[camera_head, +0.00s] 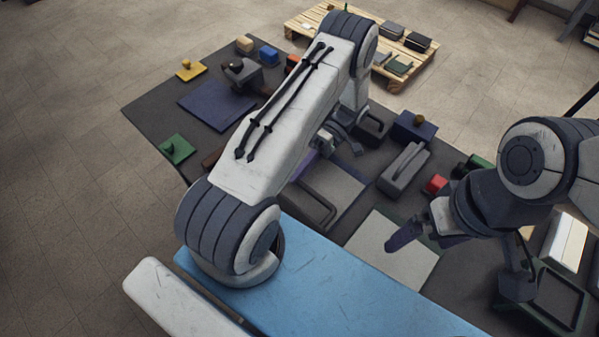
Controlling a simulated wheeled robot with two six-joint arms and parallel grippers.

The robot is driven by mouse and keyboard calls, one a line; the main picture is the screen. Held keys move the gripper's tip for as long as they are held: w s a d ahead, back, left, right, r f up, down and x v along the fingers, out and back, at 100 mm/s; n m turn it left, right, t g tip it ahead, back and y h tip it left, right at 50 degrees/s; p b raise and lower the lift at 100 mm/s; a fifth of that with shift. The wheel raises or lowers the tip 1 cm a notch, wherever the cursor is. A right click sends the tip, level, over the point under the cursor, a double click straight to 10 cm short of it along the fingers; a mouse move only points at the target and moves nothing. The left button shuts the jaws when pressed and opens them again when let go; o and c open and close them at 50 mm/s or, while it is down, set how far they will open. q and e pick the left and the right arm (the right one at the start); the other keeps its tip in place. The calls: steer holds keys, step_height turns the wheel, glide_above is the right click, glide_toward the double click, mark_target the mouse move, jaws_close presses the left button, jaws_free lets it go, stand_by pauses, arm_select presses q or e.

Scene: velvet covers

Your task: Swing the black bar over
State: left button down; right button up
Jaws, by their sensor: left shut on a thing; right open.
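My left gripper (331,141) hangs low over the dark mat, beyond my forearm, which hides part of it. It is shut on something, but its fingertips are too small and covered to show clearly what. A dark U-shaped bar (318,212) lies over a grey panel just in front of it and is partly hidden by my forearm. I cannot tell if this is the black bar or whether the gripper touches it. My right gripper (418,234) is open, above a pale grey panel at the right, apart from the bar.
A green frame (562,310) is lower right. A wooden pallet (425,76) with dark boxes is behind. The dark blue panel (216,106) is flat.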

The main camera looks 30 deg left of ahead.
arm_select(q)
steer(key=shift+a, duration=0.1)
stand_by(0.3)
steer(key=c, duration=0.8)
jaws_free()
steer(key=shift+w, duration=0.1)
steer(key=b+v, duration=0.1)
steer(key=v, duration=0.1)
steer(key=b+v, duration=0.1)
steer(key=v, duration=0.3)
steer(key=shift+w+f+b, duration=0.2)
steer(key=shift+w+b, duration=0.2)
steer(key=shift+v, duration=0.75)
steer(key=shift+w+r+p, duration=0.3)
steer(key=shift+r+p, duration=0.25)
steer(key=shift+p, duration=0.2)
steer(key=shift+w+d+r+p, duration=0.15)
steer(key=shift+w+d+p, duration=0.1)
steer(key=shift+w+p, duration=0.2)
steer(key=shift+w, duration=0.2)
